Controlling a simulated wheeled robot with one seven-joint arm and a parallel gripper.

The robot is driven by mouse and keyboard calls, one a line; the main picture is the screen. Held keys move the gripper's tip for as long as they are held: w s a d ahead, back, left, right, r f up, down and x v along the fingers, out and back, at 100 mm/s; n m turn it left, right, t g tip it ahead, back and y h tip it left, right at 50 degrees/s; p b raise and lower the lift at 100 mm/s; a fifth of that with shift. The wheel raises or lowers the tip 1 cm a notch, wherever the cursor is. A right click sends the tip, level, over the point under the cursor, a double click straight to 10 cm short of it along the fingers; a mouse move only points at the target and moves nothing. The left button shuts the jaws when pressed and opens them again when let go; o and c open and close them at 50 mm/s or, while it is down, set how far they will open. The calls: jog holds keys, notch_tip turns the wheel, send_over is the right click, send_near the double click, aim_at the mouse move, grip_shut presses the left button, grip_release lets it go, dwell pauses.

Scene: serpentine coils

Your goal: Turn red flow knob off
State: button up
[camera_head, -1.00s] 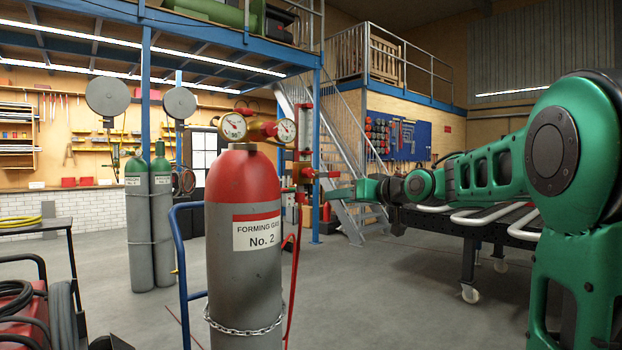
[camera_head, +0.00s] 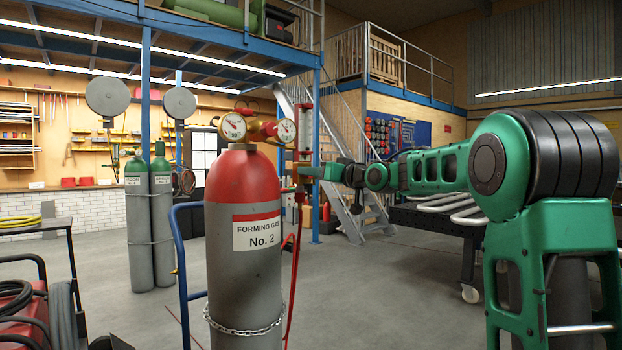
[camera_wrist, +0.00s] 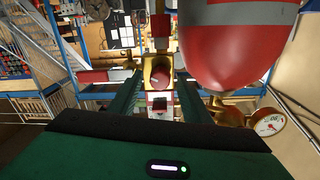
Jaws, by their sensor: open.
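The red flow knob (camera_wrist: 161,79) sits on a brass block (camera_wrist: 156,64) at the foot of the flowmeter (camera_head: 305,128). The wrist view appears upside down. In it my gripper (camera_wrist: 157,98) is open, with one dark green finger on each side of the knob. I cannot tell whether either finger touches it. In the head view my gripper (camera_head: 306,171) reaches in from the right just below the flowmeter tube and hides the knob there. The red-topped gas cylinder (camera_head: 243,220), marked "Forming gas No. 2", stands upright left of it.
Two pressure gauges (camera_head: 234,126) and a red and brass regulator (camera_head: 262,131) sit on top of the cylinder, close to my gripper. A blue cart frame (camera_head: 178,250) and a chain (camera_head: 240,331) surround the cylinder. Open floor (camera_head: 390,300) lies to the right.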

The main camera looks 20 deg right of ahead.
jog(key=shift+w+a, duration=0.1)
jog(key=shift+w, duration=0.2)
jog(key=c, duration=1)
jog(key=shift+c, duration=0.2)
jog(key=n, duration=1.5)
jog(key=f+n+y, duration=0.1)
jog(key=n, duration=0.7)
jog(key=shift+a+n, duration=0.1)
jog(key=shift+n, duration=0.2)
